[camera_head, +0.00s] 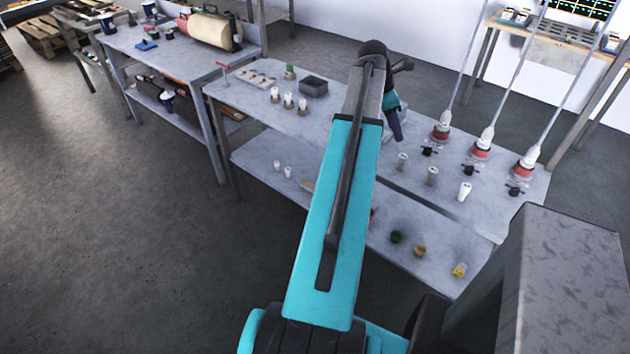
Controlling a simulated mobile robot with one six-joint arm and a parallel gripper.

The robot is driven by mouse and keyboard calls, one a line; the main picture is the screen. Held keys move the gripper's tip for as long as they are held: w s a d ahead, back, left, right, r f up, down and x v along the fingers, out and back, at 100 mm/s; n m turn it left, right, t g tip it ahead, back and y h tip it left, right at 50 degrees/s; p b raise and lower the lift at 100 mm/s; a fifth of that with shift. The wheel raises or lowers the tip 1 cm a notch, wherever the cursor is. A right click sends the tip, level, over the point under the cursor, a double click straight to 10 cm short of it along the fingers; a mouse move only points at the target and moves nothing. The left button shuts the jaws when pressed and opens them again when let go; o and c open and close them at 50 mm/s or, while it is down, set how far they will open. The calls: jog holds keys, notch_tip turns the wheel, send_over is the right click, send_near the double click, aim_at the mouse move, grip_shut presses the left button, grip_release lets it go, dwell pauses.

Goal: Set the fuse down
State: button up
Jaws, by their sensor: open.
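My gripper (395,132) points down over the grey workbench (345,115), partly hidden behind my teal arm. Its jaws are small and dark here; it is open, and I see nothing held in it. Several pale cylinders look like fuses, but I cannot tell which one the task means. A greyish one (402,161) stands upright just right of and below my gripper. Another greyish one (432,175) and a whiter one (465,191) stand further right, all apart from each other. Three white cylinders (289,100) stand on small bases at the bench's left.
Three red-and-white fittings on rods (481,150) stand along the bench's back right, with dark clamps before them. A dark grey bin (314,86) sits left of my arm. The lower shelf (335,205) holds two white cylinders (282,168) and coloured pots (420,250).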

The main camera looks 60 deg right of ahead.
jog(key=w+a+f+t, duration=0.1)
jog(key=w+a+f, duration=0.4)
jog(key=w+f, duration=0.3)
jog(key=w+a+f, duration=0.5)
jog(key=w+f, duration=0.2)
jog(key=w, duration=0.3)
jog(key=w+a+f+m+y, duration=0.1)
jog(key=w+a+f, duration=0.3)
jog(key=a+f, duration=0.45)
jog(key=w+a+f+m+y, duration=0.1)
jog(key=w+a+f, duration=0.4)
jog(key=a, duration=0.6)
jog(key=w+a+f+m, duration=0.1)
jog(key=w+a+f, duration=0.3)
jog(key=a+f, duration=0.4)
jog(key=s+a+f+m+g, duration=0.1)
jog(key=s+a+f, duration=0.3)
jog(key=a, duration=0.6)
jog(key=s+a+f+m+g, duration=0.1)
jog(key=s+a+f, duration=0.3)
jog(key=a, duration=0.6)
jog(key=s+a+f+m, duration=0.1)
jog(key=s+a+f, duration=0.4)
jog(key=a, duration=0.6)
jog(key=shift+s+m+g+y, duration=0.3)
jog(key=shift+s+m+g, duration=0.1)
jog(key=shift+s, duration=0.05)
